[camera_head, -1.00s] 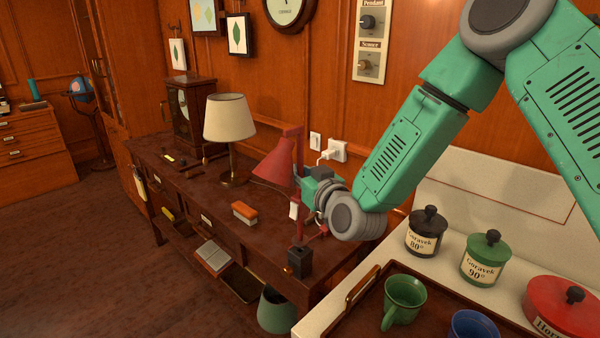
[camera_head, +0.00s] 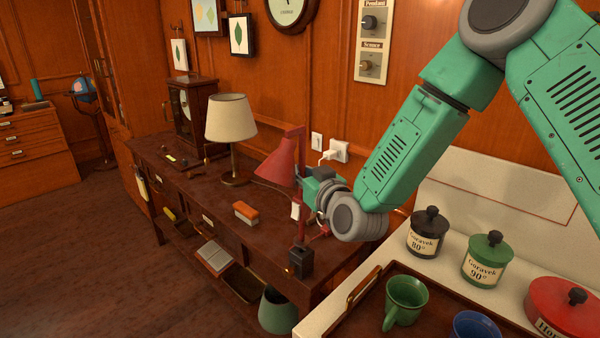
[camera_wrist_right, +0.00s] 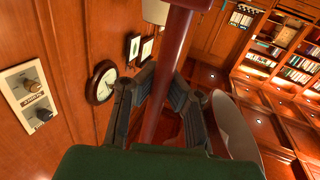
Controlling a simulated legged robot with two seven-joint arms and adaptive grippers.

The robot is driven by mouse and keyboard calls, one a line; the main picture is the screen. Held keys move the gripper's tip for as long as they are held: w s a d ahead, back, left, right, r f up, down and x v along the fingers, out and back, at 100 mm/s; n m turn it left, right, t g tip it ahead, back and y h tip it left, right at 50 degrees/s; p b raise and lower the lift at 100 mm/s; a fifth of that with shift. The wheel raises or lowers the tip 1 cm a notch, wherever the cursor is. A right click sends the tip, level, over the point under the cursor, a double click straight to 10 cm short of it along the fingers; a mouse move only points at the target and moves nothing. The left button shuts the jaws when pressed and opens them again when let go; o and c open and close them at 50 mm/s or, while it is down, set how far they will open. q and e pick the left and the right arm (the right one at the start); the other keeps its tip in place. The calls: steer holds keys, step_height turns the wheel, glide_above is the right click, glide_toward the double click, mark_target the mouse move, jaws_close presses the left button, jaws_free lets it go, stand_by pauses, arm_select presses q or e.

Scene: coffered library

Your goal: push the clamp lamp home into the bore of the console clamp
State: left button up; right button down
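The red clamp lamp (camera_head: 282,162) stands roughly upright at the near right end of the dark desk, with its conical shade to the left of its post. The lower end of the post meets the black console clamp (camera_head: 300,263) at the desk's front edge. How deep the post sits in the bore cannot be told. My right gripper (camera_head: 308,188) is at the post, below the shade level. In the right wrist view, my dark fingers (camera_wrist_right: 163,80) are closed around the red post (camera_wrist_right: 168,75). My left gripper is not in view.
A table lamp (camera_head: 231,118), a clock case (camera_head: 194,112) and an orange-topped brush (camera_head: 246,213) stand on the desk. A tray (camera_head: 345,325) with a green mug (camera_head: 405,300), and canisters (camera_head: 429,232), are at the right. A green bin (camera_head: 277,310) stands below the clamp.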

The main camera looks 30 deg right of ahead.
steer(key=shift+f+b, duration=1.05)
steer(key=shift+f, duration=0.25)
steer(key=c, duration=1.6)
jaws_free()
steer(key=shift+c, duration=0.2)
steer(key=shift+s, duration=0.15)
steer(key=s, duration=0.7)
steer(key=shift+s, duration=0.3)
